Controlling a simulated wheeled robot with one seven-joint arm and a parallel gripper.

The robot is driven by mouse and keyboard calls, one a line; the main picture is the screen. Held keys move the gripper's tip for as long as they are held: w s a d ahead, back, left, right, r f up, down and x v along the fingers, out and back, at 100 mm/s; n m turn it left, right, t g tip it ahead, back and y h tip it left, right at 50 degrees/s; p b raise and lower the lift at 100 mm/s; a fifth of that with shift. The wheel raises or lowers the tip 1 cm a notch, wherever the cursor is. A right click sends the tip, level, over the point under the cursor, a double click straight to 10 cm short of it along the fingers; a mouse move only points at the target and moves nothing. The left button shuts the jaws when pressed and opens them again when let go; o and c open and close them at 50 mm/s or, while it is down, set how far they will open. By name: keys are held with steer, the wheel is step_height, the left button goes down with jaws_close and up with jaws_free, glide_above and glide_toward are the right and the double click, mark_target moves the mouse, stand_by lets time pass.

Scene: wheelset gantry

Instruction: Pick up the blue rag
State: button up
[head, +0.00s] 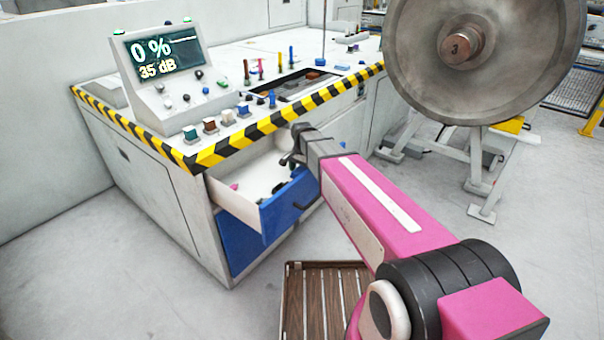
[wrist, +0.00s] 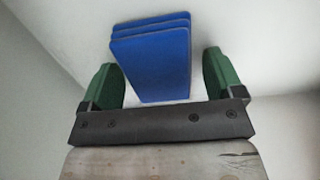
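The blue rag (wrist: 150,60) looks like a flat, folded stack with several layers, lying on a pale surface in the wrist view. My gripper (wrist: 160,78) is open, with one green finger on each side of the rag. A gap shows between the rag and each finger, so the fingers are not closed on it. In the head view my arm reaches over the open drawer (head: 235,208), which has a white inside and a blue front. The rag cannot be made out there, and my fingertips are mostly hidden.
The drawer belongs to a control desk (head: 150,165) with a striped yellow-black edge above the opening. A screen (head: 162,53) reads 0 % and 35 dB. A large metal wheel (head: 480,50) stands on the right. A slatted wooden platform (head: 325,300) lies on the floor.

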mark_target(302, 170)
steer(key=c, duration=0.7)
steer(key=shift+r, duration=0.55)
step_height(302, 170, up, 3)
steer(key=shift+f, duration=0.1)
steer(key=s+a+r, duration=0.2)
steer(key=s+r, duration=0.5)
steer(key=s, duration=0.4)
steer(key=shift+s+a, duration=0.15)
steer(key=shift+a, duration=0.25)
